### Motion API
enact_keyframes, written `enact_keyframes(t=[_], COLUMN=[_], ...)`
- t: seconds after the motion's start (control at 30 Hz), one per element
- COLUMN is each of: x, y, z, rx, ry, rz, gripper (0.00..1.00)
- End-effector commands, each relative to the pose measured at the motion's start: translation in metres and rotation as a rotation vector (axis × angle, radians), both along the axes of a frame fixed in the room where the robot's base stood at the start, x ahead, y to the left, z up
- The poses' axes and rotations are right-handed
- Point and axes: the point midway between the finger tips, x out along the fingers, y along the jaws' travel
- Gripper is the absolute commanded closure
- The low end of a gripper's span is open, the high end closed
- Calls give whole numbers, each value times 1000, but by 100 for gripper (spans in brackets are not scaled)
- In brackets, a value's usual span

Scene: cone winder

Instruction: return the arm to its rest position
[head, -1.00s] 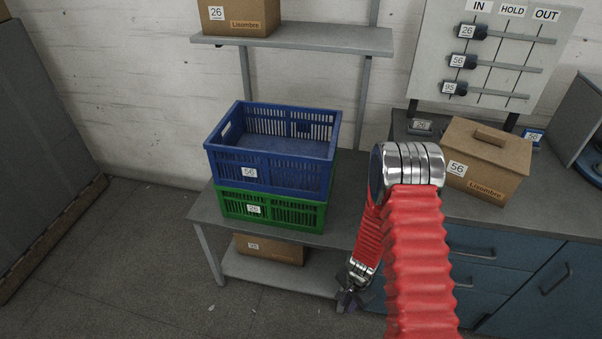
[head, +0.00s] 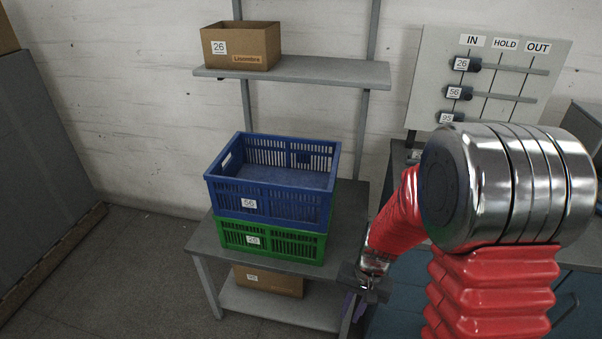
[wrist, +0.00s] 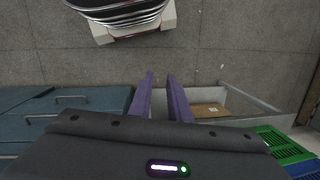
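My red, ribbed arm with its polished metal joint fills the right of the head view. My gripper (wrist: 160,75) shows in the wrist view as two purple fingers standing apart with bare floor between their tips. It is open and holds nothing. In the head view my wrist hangs low, right of the shelf unit, with the gripper mostly hidden; only a bit of purple shows. The fingers point down toward the floor, near the cabinet front.
A blue crate (head: 265,203) sits on a green crate (head: 272,243) on the shelf unit's table (head: 205,240). A carton (head: 268,281) lies below and an open box (head: 240,46) above. A slider board (head: 490,80) stands behind my arm. Blue cabinets (wrist: 70,112) are close to my gripper.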

Motion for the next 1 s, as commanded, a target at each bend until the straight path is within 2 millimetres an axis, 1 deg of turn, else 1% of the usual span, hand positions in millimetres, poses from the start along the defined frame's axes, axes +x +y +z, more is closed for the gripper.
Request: enact_keyframes(t=[0.03, 0.1, 0.4, 0.7, 1.0], x=[-4, -9, -36, -64, -87], y=[0, -1, -7, -15, -23], z=[12, 27, 85, 135, 178], rx=[-2, -4, -30, -69, -118], ry=[-8, -15, -52, -104, -188], rz=[23, 54, 171, 257, 304], gripper=[83, 83, 83, 83, 83])
